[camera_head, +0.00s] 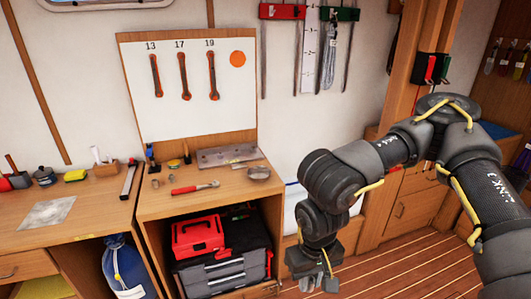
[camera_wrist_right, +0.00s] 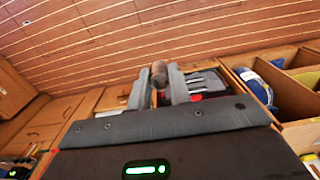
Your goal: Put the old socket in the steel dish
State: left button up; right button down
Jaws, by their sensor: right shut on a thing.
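The steel dish (camera_head: 258,173) is a small round grey bowl near the right edge of the wooden bench top. My right gripper (camera_head: 320,283) hangs low in front and to the right of the bench, apart from the dish. In the right wrist view my gripper (camera_wrist_right: 160,88) is shut on a small brownish, worn cylinder, which looks like the old socket (camera_wrist_right: 158,72). In the head view the socket cannot be made out at the fingers. The dish does not show clearly in the right wrist view. My left gripper is not in view.
A red-handled ratchet (camera_head: 195,188) lies left of the dish, with a steel plate (camera_head: 225,155) behind. A red toolbox (camera_head: 198,236) sits on the shelf below. A tool board (camera_head: 190,110) with orange wrenches stands at the back. The floor (camera_head: 400,262) is clear.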

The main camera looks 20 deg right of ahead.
aim_at(260, 175)
jog(key=k, duration=0.45)
jog(key=z, duration=0.75)
jog(key=i, duration=0.8)
jog(key=z, duration=0.55)
jog(key=i, duration=0.85)
jog(key=u, duration=1)
jog(key=i, duration=0.75)
jog(key=u, duration=0.8)
